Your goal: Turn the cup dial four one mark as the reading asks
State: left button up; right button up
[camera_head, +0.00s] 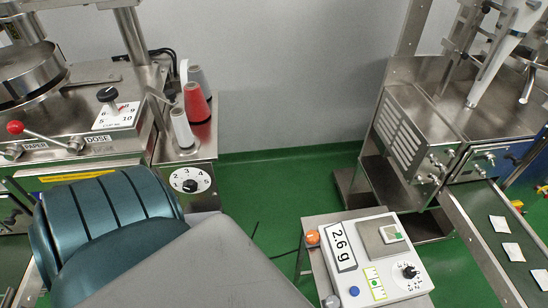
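No label in view names cup dial four. A black knob (107,95) stands on a white numbered plate (118,117) beside the DOSE label (98,139) on the left machine. A second black dial (190,186), on a white disc with numbers, is on the steel box below the thread cones. The scale (405,285) at the lower right reads 2.6 g on its display (340,246); a small teabag with a green tag (394,233) lies on its pan. I cannot read exact pointer marks. Neither gripper is in view.
A red-knobbed lever (15,127) is by the PAPER label. Thread cones (196,102) stand beside the left machine. A teal ribbed shape and a grey panel hide the lower left. A conveyor (505,245) with several teabags runs at right. Green floor (268,195) is clear in the middle.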

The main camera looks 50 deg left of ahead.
aim_at(108, 95)
jog(key=u, duration=0.5)
jog(key=k+j+u, duration=0.1)
jog(key=u, duration=0.85)
jog(key=j+u, duration=0.15)
jog(key=u, duration=0.3)
jog(key=k+j+u, duration=0.1)
jog(key=u, duration=0.4)
